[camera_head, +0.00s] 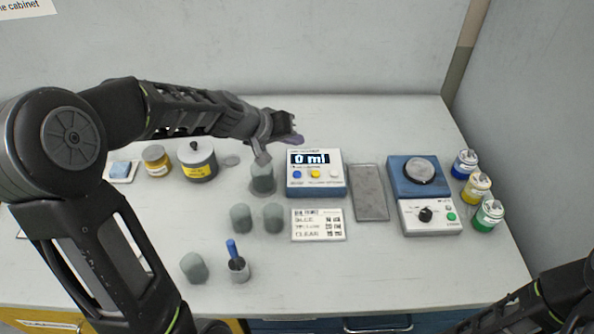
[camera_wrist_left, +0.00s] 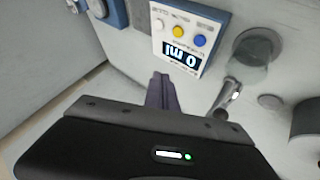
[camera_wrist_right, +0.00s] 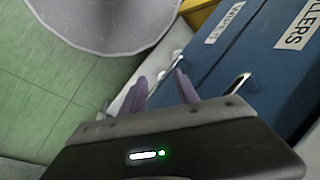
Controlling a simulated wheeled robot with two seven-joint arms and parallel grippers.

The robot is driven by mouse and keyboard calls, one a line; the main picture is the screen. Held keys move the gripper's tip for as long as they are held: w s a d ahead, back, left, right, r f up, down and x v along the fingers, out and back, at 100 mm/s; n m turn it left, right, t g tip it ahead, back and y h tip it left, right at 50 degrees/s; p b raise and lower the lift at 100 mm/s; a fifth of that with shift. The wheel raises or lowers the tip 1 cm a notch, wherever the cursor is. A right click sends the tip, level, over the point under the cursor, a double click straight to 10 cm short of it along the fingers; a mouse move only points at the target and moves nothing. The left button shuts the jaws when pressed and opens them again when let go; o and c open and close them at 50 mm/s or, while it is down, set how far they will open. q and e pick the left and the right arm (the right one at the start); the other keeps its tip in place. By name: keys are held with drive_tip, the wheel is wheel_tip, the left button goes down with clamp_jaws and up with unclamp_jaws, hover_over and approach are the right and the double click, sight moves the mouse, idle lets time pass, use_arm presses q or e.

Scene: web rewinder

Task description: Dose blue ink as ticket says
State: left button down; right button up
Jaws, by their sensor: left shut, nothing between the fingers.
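The ink dispenser (camera_head: 316,187) has a display reading 0 ml and a blue button (camera_head: 297,174), a yellow button and a white button. The dispenser also shows in the left wrist view (camera_wrist_left: 205,25). A grey-green cup (camera_head: 262,178) stands left of it, by a metal spout (camera_wrist_left: 228,95). The ticket (camera_head: 318,237) lies in front, listing blue, yellow and clear; its amounts are too blurred to read surely. My left gripper (camera_head: 297,139) is shut and empty, just above the dispenser's back left edge. My right gripper (camera_wrist_right: 160,78) is open and empty, low by blue drawers.
Several grey cups (camera_head: 241,218) and a blue-handled tool in a holder (camera_head: 237,268) stand front left. A grey tray (camera_head: 370,193), a blue machine with a round plate (camera_head: 400,178) and blue, yellow and green jars (camera_head: 477,187) stand right. Front right is clear.

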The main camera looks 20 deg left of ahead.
use_arm(q)
drive_tip(key=b, duration=0.7)
hover_over(294, 176)
wheel_tip(294, 176, down, 8)
drive_tip(key=shift+w, duration=0.1)
drive_tip(key=shift+f+b, duration=0.3)
drive_tip(key=shift+f, duration=0.1)
drive_tip(key=shift+f, duration=0.15)
idle(1.3)
drive_tip(key=shift+f+b, duration=0.3)
drive_tip(key=shift+b, duration=0.3)
drive_tip(key=shift+f+b, duration=0.35)
drive_tip(key=shift+b, duration=0.15)
idle(0.5)
drive_tip(key=shift+r, duration=0.1)
drive_tip(key=shift+r+p, duration=0.6)
drive_tip(key=shift+r, duration=0.1)
drive_tip(key=shift+r+p, duration=2)
drive_tip(key=shift+r, duration=0.55)
